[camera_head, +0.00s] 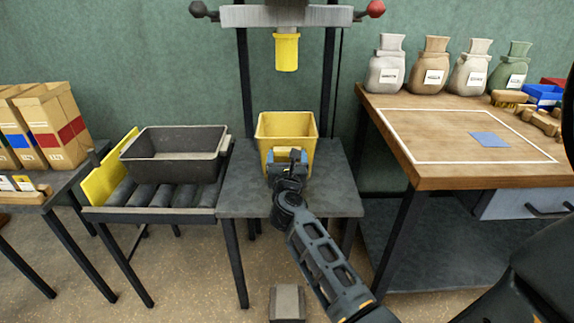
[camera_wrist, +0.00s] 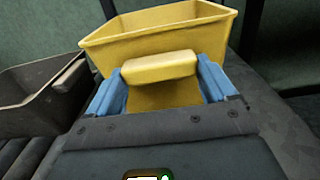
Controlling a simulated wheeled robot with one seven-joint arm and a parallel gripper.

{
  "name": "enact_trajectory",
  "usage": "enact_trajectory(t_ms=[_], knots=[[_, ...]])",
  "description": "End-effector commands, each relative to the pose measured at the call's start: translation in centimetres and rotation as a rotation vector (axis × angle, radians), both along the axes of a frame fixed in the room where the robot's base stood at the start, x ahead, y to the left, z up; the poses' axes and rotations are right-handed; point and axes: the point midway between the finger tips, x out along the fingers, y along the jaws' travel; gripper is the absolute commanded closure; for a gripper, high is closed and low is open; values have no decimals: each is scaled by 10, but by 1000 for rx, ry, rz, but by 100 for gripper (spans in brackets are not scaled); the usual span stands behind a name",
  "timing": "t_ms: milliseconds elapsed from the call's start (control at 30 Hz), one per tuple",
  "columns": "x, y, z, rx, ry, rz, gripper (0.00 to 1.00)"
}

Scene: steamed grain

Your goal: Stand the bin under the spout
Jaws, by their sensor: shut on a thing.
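The yellow bin (camera_head: 270,128) stands upright on the grey table (camera_head: 335,197), below the yellow spout (camera_head: 286,52) on the dark frame. The bin looks roughly in line with the spout, slightly to its left in the head view; its exact depth cannot be told. My gripper (camera_head: 287,163) is at the bin's near side. In the wrist view, the blue fingers of my gripper (camera_wrist: 165,85) are shut on the handle block of the yellow bin (camera_wrist: 160,25). The bin's floor is hidden by its near wall.
A dark bin (camera_head: 175,152) sits on the roller conveyor (camera_head: 150,204) to the left, close to the grey table. A wooden bench (camera_head: 440,165) with several labelled sacks (camera_head: 433,68) and a blue patch (camera_head: 489,139) is to the right. Cardboard boxes (camera_head: 50,125) stand far left.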

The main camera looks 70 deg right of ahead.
Motion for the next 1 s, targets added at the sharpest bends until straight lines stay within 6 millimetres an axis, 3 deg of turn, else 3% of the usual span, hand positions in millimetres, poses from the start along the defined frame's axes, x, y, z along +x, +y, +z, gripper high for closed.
enact_trajectory(t_ms=[400,433,567,867,1000], knots=[[0,0,-8,-2,-1,1,55],[0,0,-8,-1,0,1,12],[0,0,-8,-1,0,1,0],[0,0,-4,-1,-1,1,0],[-5,16,-6,0,-1,4,0]])
